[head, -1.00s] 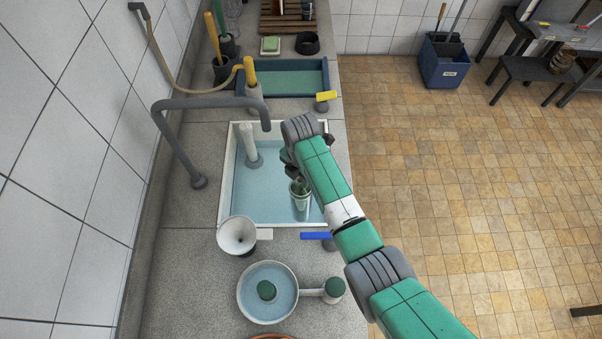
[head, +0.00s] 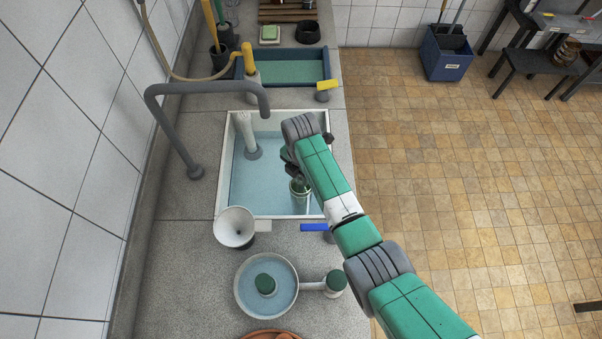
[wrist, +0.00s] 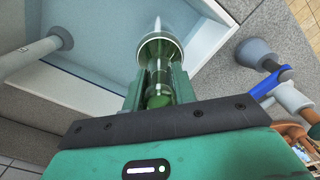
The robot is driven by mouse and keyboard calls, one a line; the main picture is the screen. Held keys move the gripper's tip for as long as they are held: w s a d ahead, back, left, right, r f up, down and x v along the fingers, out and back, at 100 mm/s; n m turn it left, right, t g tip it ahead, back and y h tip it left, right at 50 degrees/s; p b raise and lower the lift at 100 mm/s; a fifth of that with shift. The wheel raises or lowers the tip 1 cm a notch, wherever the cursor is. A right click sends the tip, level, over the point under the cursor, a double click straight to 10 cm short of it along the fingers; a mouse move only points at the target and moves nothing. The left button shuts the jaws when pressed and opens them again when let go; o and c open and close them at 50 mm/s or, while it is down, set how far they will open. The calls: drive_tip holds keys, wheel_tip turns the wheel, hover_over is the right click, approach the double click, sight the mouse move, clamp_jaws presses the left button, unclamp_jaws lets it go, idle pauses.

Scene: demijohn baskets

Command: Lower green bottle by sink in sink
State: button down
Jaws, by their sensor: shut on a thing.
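My gripper (head: 297,170) is over the right part of the white-rimmed sink (head: 224,190), which holds pale blue water. It is shut on the green bottle (head: 299,190), which hangs below the jaws inside the sink's outline. In the wrist view the bottle (wrist: 158,97) is gripped by its narrow green neck between the two fingers (wrist: 157,84), with its clear, wider body beyond them. My arm and jaws hide part of the bottle in the head view. I cannot tell whether its base touches the water or the sink floor.
A white standpipe (head: 244,133) stands in the sink, with a grey faucet (head: 200,88) arching over the left. A white funnel (head: 234,227), a blue lever (head: 314,227) and a round water dish (head: 266,309) are in front. A blue trough (head: 290,55) lies behind.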

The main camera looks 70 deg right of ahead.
drive_tip(key=shift+f+b, duration=0.45)
drive_tip(key=shift+f, duration=0.15)
idle(0.3)
drive_tip(key=c, duration=1.1)
unclamp_jaws()
drive_tip(key=shift+o, duration=0.2)
wheel_tip(320, 180, up, 8)
drive_tip(key=shift+p, duration=0.45)
